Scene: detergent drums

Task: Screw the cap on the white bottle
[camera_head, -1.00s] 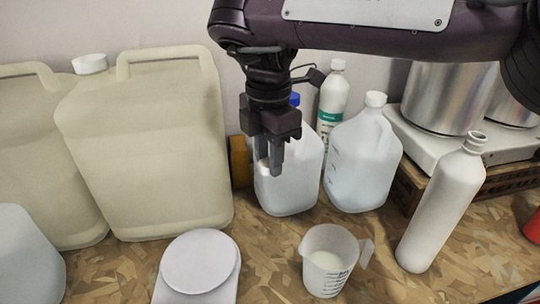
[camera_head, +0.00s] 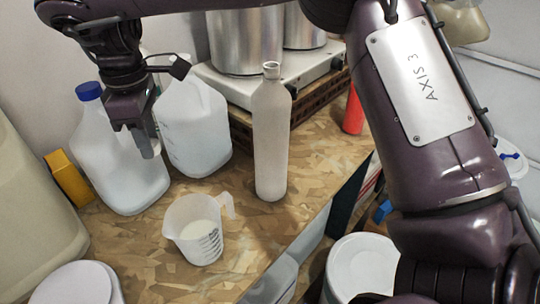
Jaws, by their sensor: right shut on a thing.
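I cannot make out the cap's outline now. My left gripper is not in view.
A blue-capped jug (camera_head: 115,165), a second clear jug (camera_head: 195,130) and a measuring cup (camera_head: 197,230) stand left of the bottle. Steel pots (camera_head: 246,40) on a white hotplate (camera_head: 300,78) are behind it. A red object (camera_head: 353,112) stands right. The bench edge runs close at front right.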

